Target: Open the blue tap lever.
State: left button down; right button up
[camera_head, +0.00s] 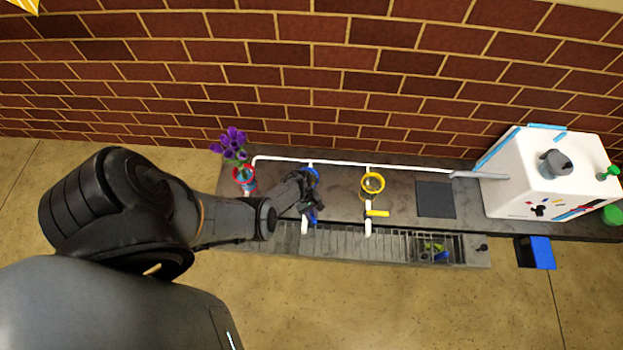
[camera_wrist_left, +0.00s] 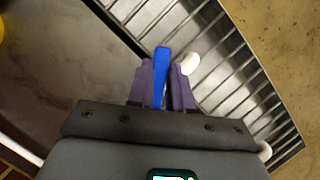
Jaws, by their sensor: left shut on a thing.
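The blue tap lever (camera_head: 313,217) shows just beyond my left gripper (camera_head: 305,195) in the head view, on a white tap at the left part of the counter. In the left wrist view the blue lever (camera_wrist_left: 162,62) lies between the two purple fingers of the left gripper (camera_wrist_left: 164,80), which are shut on it. Part of the lever and most of the tap are hidden by the gripper. My right gripper is in neither view.
A yellow tap lever (camera_head: 378,213) and yellow ring (camera_head: 373,183) are to the right. A metal grate (camera_head: 340,243) runs along the counter front. A white box (camera_head: 540,190) stands far right.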

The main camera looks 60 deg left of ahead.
pick_arm(q)
jog(key=shift+s+a+m+g+y, duration=0.15)
jog(key=shift+s+m+g, duration=0.3)
jog(key=shift+m, duration=0.75)
jog(key=shift+s+a+m+g+y, duration=0.1)
jog(key=shift+s+m+g, duration=0.35)
jog(key=shift+m, duration=0.75)
jog(key=shift+s+a+m+g+y, duration=0.15)
jog(key=shift+s+m+g, duration=0.3)
jog(key=shift+m, duration=0.75)
jog(key=c, duration=1)
grip_release()
jog(key=shift+w, duration=0.1)
